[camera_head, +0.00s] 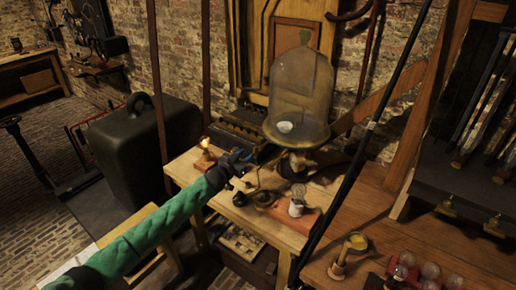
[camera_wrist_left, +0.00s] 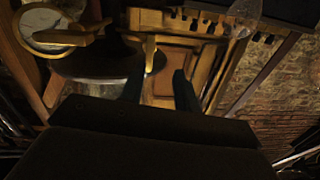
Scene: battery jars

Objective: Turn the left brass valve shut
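My left gripper (camera_head: 244,158) reaches in from the left on a green-sleeved arm and is beside the base of a glass bell jar (camera_head: 300,85), above the wooden table. In the left wrist view its two dark fingers (camera_wrist_left: 157,85) stand apart with nothing seen between them. A brass-coloured lever-like piece (camera_wrist_left: 150,52) shows just beyond the fingertips, and another brass-coloured bar (camera_wrist_left: 66,38) lies farther left. I cannot tell for certain which is the left valve. In the head view the valve is too small and dark to make out beside the gripper. My right gripper is not seen.
The wooden table (camera_head: 185,165) holds a small lit lamp (camera_head: 205,146) at the left and a bulb in a white holder (camera_head: 297,203) at the front right. A big black case (camera_head: 145,145) stands left. A dark slanted pole crosses the right side.

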